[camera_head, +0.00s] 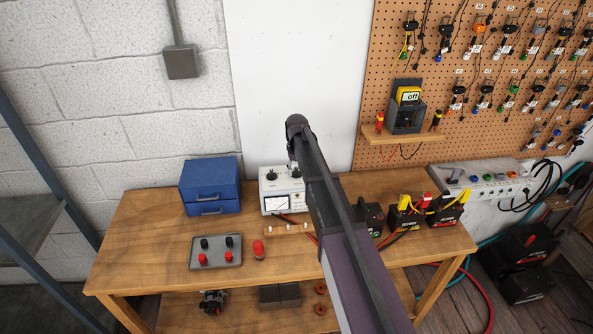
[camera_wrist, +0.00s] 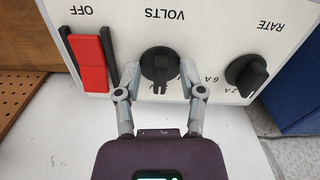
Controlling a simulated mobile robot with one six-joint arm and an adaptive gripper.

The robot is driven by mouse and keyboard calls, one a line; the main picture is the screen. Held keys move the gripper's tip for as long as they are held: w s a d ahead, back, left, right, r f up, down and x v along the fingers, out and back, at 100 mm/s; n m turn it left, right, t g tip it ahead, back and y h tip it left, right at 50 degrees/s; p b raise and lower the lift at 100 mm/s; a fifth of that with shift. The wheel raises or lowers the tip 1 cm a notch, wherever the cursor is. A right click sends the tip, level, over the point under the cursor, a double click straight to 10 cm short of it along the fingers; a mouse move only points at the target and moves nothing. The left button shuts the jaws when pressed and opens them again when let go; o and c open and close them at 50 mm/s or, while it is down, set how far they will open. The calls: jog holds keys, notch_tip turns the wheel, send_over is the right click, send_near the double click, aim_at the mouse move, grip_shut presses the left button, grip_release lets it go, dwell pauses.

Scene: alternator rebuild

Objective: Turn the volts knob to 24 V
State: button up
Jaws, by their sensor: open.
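The white charger (camera_head: 268,188) with a meter on its front stands at the back of the bench. In the wrist view its panel (camera_wrist: 212,52) appears upside down. The black volts knob (camera_wrist: 160,62) is in the middle under the word VOLTS, its grip bar running roughly up and down in the picture. Its position marks are hidden or unreadable. My gripper (camera_wrist: 158,74) is open, with one finger on each side of the knob; I cannot tell whether they touch it.
The red switch (camera_wrist: 90,62) by OFF is left of the volts knob in the wrist view, and the rate knob (camera_wrist: 247,74) is right of it. A blue drawer box (camera_head: 210,186) stands beside the charger.

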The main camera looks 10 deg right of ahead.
jog(key=n, duration=0.5)
jog(key=shift+d+n, duration=0.15)
jog(key=shift+n, duration=0.25)
jog(key=n, duration=0.5)
jog(key=shift+w, duration=0.1)
notch_tip(320, 180, up, 14)
jog(key=p, duration=1.4)
jog(key=s+d+f+m+b, duration=0.1)
jog(key=s+f+m+b, duration=0.3)
jog(key=s, duration=0.6)
jog(key=s+d+f+m+b, duration=0.2)
jog(key=s+f+m+b, duration=0.2)
jog(key=s, duration=0.6)
jog(key=s+d+f+m+b, duration=0.2)
jog(key=s+f+m+b, duration=0.2)
jog(key=s, duration=0.6)
jog(key=shift+s+d+f+b, duration=0.15)
jog(key=shift+f+b, duration=0.8)
jog(key=shift+s+f, duration=0.1)
jog(key=shift+s, duration=0.1)
dwell(0.3)
